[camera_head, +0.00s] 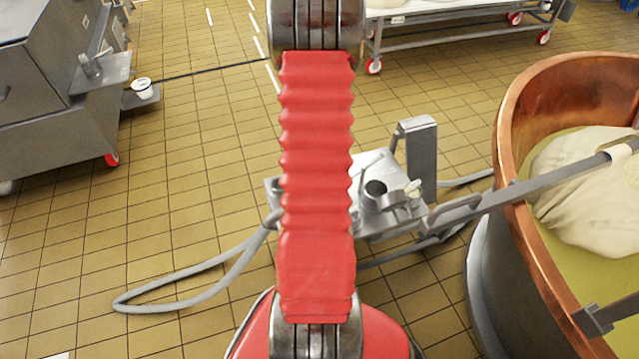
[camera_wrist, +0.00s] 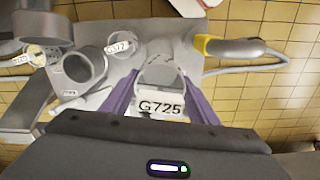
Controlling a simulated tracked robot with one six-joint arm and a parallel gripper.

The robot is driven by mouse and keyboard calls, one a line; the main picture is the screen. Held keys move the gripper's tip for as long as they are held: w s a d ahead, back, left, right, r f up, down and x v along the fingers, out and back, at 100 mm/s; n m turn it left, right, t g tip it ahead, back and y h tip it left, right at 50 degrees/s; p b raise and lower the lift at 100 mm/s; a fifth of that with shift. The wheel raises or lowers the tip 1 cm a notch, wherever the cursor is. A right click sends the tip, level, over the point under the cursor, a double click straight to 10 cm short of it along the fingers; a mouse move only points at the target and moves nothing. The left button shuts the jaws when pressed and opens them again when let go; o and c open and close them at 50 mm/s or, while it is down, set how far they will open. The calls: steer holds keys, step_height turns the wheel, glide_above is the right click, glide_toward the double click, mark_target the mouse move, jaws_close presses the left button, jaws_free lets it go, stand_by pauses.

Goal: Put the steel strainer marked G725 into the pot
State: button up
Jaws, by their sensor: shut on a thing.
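In the wrist view, the steel strainer marked G725 (camera_wrist: 160,76) is between the two purple fingers of my gripper (camera_wrist: 158,88). The gripper is shut on it, and its white label faces the camera. The strainer is over or on a grey steel surface; I cannot tell whether it touches it. An open steel vessel (camera_wrist: 85,66) is to its left; I cannot tell whether this is the pot. In the head view my red arm hides the gripper and the strainer.
A steel piece labelled G372 (camera_wrist: 122,44) and another labelled piece (camera_wrist: 42,56) stand close by. A grey-and-yellow handle with a hose (camera_wrist: 230,47) is to the right. A copper vat (camera_head: 535,240) fills the head view's right side. Tiled floor is open at left.

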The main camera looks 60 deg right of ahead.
steer(key=shift+r, duration=1.1)
steer(key=shift+w+a, duration=0.1)
steer(key=shift+w, duration=0.2)
steer(key=w+a+r+n, duration=0.35)
steer(key=w+a, duration=0.45)
steer(key=w, duration=0.4)
steer(key=w+a+r+n, duration=0.2)
steer(key=w+a+r, duration=0.2)
steer(key=w+a, duration=0.6)
steer(key=w+a+r+n, duration=0.2)
steer(key=w+a, duration=0.4)
steer(key=a, duration=0.6)
steer(key=w+a+r+n, duration=0.3)
steer(key=w+a+r, duration=0.2)
steer(key=a, duration=0.7)
steer(key=shift+w+a+r, duration=0.2)
steer(key=shift+w+a, duration=0.15)
steer(key=shift+w, duration=0.25)
